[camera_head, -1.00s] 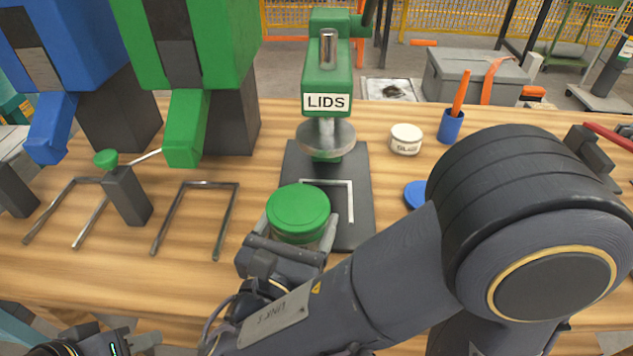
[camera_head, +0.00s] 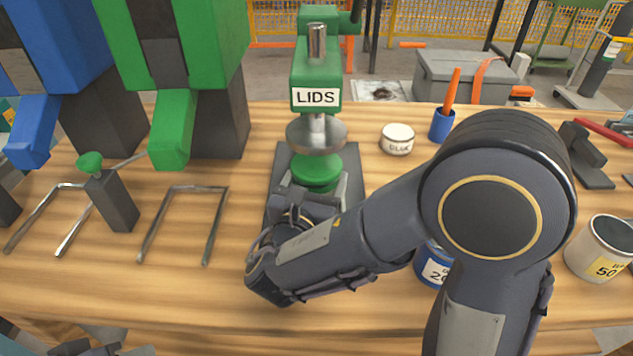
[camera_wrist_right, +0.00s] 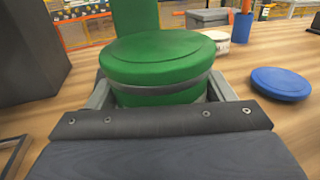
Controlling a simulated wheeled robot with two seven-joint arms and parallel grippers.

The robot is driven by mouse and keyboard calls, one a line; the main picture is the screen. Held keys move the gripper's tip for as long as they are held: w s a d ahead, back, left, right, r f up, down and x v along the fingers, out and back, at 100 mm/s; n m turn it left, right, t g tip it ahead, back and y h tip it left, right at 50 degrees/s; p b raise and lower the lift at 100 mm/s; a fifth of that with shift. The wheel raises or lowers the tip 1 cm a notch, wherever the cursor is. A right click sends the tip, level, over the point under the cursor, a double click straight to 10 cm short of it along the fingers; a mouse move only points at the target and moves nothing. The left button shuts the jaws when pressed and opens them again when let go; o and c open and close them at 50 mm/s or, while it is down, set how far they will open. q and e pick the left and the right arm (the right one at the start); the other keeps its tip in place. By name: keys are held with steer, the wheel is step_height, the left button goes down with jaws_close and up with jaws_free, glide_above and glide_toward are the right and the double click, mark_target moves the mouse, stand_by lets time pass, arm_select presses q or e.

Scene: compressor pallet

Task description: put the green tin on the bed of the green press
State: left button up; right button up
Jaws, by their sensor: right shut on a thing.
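The green tin (camera_head: 317,170), with a round green lid, is below the round metal press head of the green press (camera_head: 316,75), which is labelled LIDS. My right gripper (camera_head: 318,193) is shut on the tin from the near side. In the right wrist view the tin (camera_wrist_right: 160,70) sits upright between the two fingers. The dark bed (camera_head: 285,165) of the press lies under and around it. The tin's base is hidden, so I cannot tell whether it touches the bed. A dark part of my left gripper (camera_head: 85,350) shows at the bottom left edge, too little to judge.
A white GLUE tin (camera_head: 397,140) and a blue cup (camera_head: 442,125) stand right of the press. A blue tin (camera_head: 433,268) is partly behind my right arm. A green-knobbed lever (camera_head: 110,195) and metal frames (camera_head: 185,215) are at left. A blue lid (camera_wrist_right: 281,83) lies right.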

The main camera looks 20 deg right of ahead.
steer(key=shift+f, duration=0.2)
steer(key=o, duration=1)
steer(key=shift+r, duration=0.1)
steer(key=shift+r, duration=0.15)
steer(key=v, duration=1.2)
steer(key=shift+p, duration=0.4)
